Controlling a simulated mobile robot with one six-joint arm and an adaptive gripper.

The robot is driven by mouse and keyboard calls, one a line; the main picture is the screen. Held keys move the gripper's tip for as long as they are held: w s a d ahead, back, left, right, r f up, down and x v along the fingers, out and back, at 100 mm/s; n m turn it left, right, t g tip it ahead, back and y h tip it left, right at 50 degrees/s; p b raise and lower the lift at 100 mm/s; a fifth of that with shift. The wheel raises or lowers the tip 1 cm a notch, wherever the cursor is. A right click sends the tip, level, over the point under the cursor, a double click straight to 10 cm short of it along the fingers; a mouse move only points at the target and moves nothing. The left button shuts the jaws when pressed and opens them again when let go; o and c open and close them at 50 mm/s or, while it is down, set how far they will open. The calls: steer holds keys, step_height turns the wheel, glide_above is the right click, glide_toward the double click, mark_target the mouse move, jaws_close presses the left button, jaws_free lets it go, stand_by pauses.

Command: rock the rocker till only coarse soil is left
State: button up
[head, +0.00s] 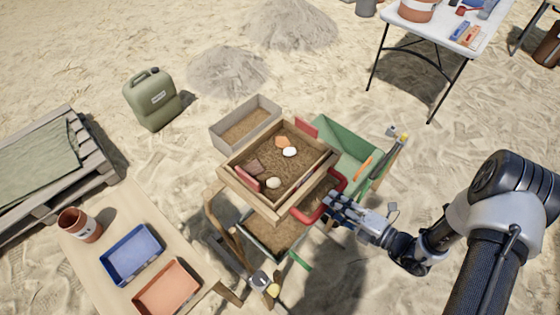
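The rocker is a wooden sieve box (232,181) on a wooden stand, tilted in the picture. Brown soil (270,160) lies across its floor. In it are an orange shard (283,142), a white round piece (290,152), a dark brown flat piece (256,166) and a beige round piece (273,183). A red bar handle (323,206) sticks out at the box's right side. My gripper (332,200) is at this handle, its fingertips overlapping it. I cannot tell whether they are closed around it. A catch tray (262,247) with soil sits below the box.
A grey bin (225,143) with soil and a green bin (345,138) stand behind the rocker. A table (100,277) at left holds a blue tray (130,262), orange tray (167,290) and cup (78,225). A jerrycan (152,100) stands on open sand.

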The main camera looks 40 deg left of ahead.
steer(key=p+v, duration=0.1)
steer(key=v, duration=0.7)
stand_by(0.5)
stand_by(0.4)
